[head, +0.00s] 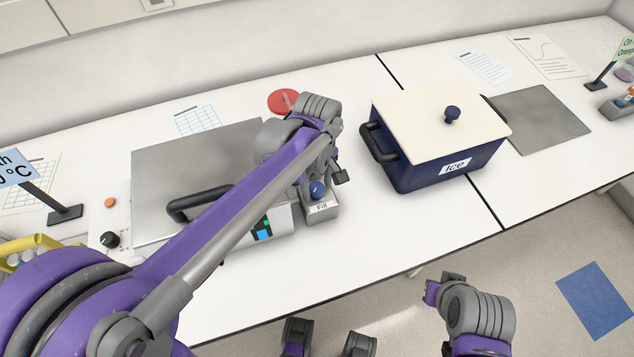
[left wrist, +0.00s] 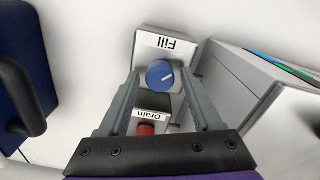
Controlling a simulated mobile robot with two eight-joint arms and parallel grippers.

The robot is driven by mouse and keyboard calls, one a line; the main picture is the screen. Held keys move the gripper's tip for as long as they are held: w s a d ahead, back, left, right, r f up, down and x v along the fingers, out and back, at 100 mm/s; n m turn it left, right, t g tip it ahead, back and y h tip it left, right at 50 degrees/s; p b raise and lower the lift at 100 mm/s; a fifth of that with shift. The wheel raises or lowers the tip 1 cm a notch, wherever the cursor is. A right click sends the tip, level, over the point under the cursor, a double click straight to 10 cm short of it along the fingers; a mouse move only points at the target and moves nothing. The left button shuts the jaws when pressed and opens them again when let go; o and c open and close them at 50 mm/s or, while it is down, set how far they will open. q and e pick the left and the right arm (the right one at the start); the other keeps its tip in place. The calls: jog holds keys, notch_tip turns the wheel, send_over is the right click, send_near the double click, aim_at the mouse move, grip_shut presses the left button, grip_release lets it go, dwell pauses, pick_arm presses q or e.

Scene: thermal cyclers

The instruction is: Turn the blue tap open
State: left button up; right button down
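The blue tap (head: 317,189) is a round knob on a small grey block labelled Fill (head: 321,209), at the front right of the grey bath unit. In the left wrist view the blue tap (left wrist: 160,74) faces me, with a white pointer mark on it. My left gripper (head: 335,178) is open at the tap. In the left wrist view, its two fingers (left wrist: 163,80) are on either side of the knob, with a gap showing; contact cannot be told. Part of my right arm shows at the lower right in the head view; its finger state is unclear.
A red tap (left wrist: 146,129) labelled Drain sits just beside the blue one. The bath's lid (head: 165,155) has a black handle. A blue Ice box (head: 420,172) stands to the right. A red disc (head: 281,101) lies behind.

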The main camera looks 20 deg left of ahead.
pick_arm(q)
grip_shut()
jog(key=shift+m, duration=0.3)
jog(key=m, duration=0.2)
jog(key=shift+m+p, duration=0.3)
jog(key=m, duration=0.3)
jog(key=shift+m, duration=0.3)
jog(key=m, duration=0.3)
jog(key=shift+m+p, duration=0.4)
jog(key=shift+m, duration=1.9)
